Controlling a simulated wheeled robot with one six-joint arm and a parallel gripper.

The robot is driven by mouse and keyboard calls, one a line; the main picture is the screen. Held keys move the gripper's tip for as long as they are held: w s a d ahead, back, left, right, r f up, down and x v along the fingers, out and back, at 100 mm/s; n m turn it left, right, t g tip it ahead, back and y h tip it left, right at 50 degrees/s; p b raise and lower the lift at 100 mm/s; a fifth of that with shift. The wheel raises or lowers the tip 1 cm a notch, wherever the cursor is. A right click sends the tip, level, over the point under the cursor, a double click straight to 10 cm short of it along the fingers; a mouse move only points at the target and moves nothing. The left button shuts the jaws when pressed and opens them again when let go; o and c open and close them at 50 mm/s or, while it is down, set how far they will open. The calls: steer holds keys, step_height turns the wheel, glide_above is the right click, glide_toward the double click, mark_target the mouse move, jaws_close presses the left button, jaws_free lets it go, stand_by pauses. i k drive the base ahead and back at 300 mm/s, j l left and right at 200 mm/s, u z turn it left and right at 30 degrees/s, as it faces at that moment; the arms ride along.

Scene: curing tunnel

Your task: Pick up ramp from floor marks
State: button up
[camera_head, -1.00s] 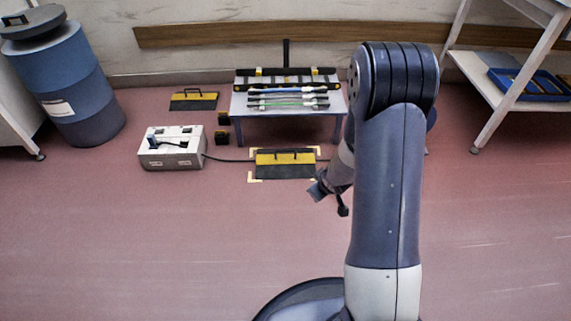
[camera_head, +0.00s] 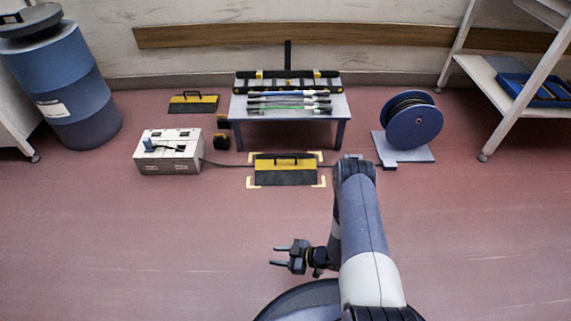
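A black and yellow ramp (camera_head: 286,178) with a dark handle on top lies on the floor in the middle. Pale corner floor marks (camera_head: 321,183) surround it. A black cable (camera_head: 228,164) meets the ramp at its left side and comes out at its right; whether it runs under the ramp is hidden. My gripper (camera_head: 273,256) is below the ramp in the picture, pointing left. Its two fingers are apart with nothing between them, clear of the ramp.
A second ramp (camera_head: 193,104) lies at the back left. A white box (camera_head: 168,155), a low table (camera_head: 285,107) with several rods, and a blue cable reel (camera_head: 413,127) stand around. A blue drum (camera_head: 75,85) is far left, shelving (camera_head: 510,100) far right. The front floor is clear.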

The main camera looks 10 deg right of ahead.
mark_target(271, 170)
steer(key=i+l+u, duration=0.15)
steer(key=i+l, duration=0.4)
steer(key=i+l+u, duration=0.15)
steer(key=i+l, duration=0.45)
steer(key=i+l+u, duration=0.15)
steer(key=i+l, duration=0.35)
steer(key=l, duration=0.15)
